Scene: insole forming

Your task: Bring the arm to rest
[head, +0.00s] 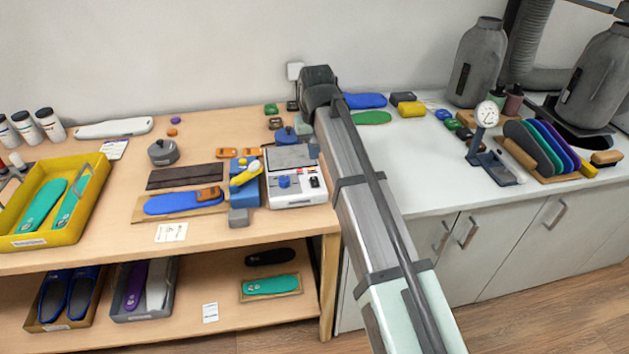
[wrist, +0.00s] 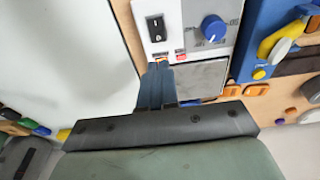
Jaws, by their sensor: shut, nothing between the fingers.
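My gripper (wrist: 158,68) shows in the wrist view as two blue-grey fingers, closed together with nothing between them. Its tips are close to the edge of a white machine (wrist: 170,12) with a black switch (wrist: 155,27) and a blue knob (wrist: 213,28); I cannot tell whether they touch it. In the head view my arm reaches from the lower right up to the back, beside the same white machine (head: 298,199). The gripper is mostly hidden behind the arm there.
A wooden bench (head: 100,243) holds a yellow tray (head: 92,208) of green insoles and a blue insole (head: 184,202) on a board. On the right, a white counter (head: 425,180) carries a dial gauge (head: 487,114), a rack of coloured insoles and grey canisters (head: 476,65).

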